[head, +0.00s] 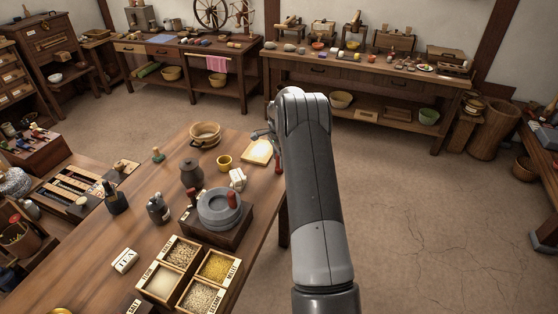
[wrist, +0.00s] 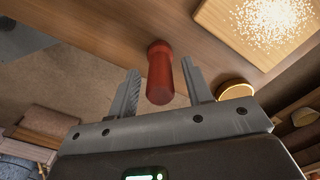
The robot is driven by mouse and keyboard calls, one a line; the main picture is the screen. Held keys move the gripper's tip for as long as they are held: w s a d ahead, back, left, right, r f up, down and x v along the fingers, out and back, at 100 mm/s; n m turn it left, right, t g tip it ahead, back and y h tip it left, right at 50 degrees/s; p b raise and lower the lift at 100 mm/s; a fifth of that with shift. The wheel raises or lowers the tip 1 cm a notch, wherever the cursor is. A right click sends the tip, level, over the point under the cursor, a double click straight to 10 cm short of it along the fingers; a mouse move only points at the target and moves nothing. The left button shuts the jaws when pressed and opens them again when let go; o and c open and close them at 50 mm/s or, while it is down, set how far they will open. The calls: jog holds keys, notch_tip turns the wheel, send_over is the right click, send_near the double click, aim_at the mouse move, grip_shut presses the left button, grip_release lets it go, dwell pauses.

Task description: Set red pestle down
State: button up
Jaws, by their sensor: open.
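The red pestle (wrist: 159,78) is between the two fingers of my gripper (wrist: 160,66) in the wrist view. The fingers are open, with a visible gap on each side of the pestle. Its far, knobbed end shows against the wooden tabletop (wrist: 110,22); I cannot tell whether it touches the wood. In the head view my gripper (head: 264,136) is at the table's far right edge, mostly hidden by my own arm.
A pale board (head: 257,152) with white grains (wrist: 270,20) lies close by. Open floor lies to the right.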

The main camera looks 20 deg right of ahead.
notch_tip(320, 180, up, 11)
jog(key=shift+a+r, duration=0.1)
jog(key=shift+r, duration=0.1)
jog(key=s+a+r+n+t, duration=0.1)
jog(key=s+a+r+n, duration=0.3)
jog(key=s+a+r, duration=0.45)
jog(key=s+a+r+n+t, duration=0.2)
jog(key=s+a+r+n, duration=0.35)
jog(key=s+r, duration=0.6)
jog(key=s+a+n+t, duration=0.1)
jog(key=s+a+n, duration=0.3)
jog(key=s, duration=0.8)
jog(key=s+a+n+t, duration=0.1)
jog(key=s+a+n, duration=0.3)
jog(key=s, duration=0.8)
jog(key=shift+a+f+t, duration=0.15)
jog(key=shift+f+t, duration=0.15)
jog(key=shift+f, duration=0.15)
jog(key=shift+n, duration=0.25)
